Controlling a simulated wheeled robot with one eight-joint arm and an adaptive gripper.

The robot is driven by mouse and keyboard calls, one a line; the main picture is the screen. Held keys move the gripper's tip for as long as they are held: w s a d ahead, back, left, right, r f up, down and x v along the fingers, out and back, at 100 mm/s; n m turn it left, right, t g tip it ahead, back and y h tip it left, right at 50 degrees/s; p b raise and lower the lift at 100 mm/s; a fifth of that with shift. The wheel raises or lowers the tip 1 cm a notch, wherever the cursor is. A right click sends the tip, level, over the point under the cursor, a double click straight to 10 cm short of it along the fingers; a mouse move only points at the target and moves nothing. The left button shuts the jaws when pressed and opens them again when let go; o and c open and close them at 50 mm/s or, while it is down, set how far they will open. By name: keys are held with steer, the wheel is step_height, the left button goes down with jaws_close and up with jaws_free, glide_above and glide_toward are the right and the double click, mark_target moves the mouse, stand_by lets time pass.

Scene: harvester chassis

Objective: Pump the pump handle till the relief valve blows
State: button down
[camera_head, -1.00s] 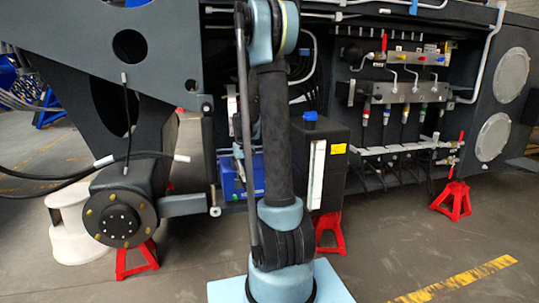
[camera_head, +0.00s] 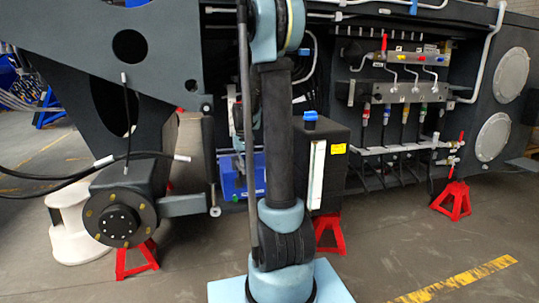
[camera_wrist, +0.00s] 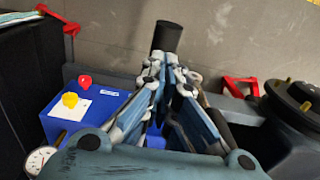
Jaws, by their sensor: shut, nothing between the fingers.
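The pump is a blue box (camera_wrist: 75,115) with a red knob (camera_wrist: 85,82) and a yellow knob (camera_wrist: 70,99), left of my gripper in the wrist view. Its blue body also shows in the head view (camera_head: 232,182), partly behind my arm. A black cylindrical grip (camera_wrist: 167,36), which looks like the pump handle's end, stands just beyond my fingertips. My gripper (camera_wrist: 167,64) is shut and empty, its fingers close together over or against the handle. Contact cannot be told, and the handle's lower part is hidden. I cannot tell which part is the relief valve.
A round gauge (camera_wrist: 39,160) sits at the lower left of the wrist view. A black tank with a blue cap (camera_head: 310,116) stands right of my arm. Red stands (camera_head: 453,200) support the chassis. A black hub (camera_head: 119,218) protrudes at left. Floor at right is open.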

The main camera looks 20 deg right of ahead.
steer(key=shift+f, duration=5.95)
step_height(320, 180, up, 12)
steer(key=shift+s+r, duration=0.15)
steer(key=shift+r, duration=0.05)
steer(key=shift+f, duration=0.1)
steer(key=shift+w+f, duration=0.2)
steer(key=shift+f, duration=1.35)
steer(key=shift+w+f, duration=0.15)
steer(key=shift+f, duration=1.35)
steer(key=shift+r, duration=3.95)
steer(key=shift+s, duration=0.1)
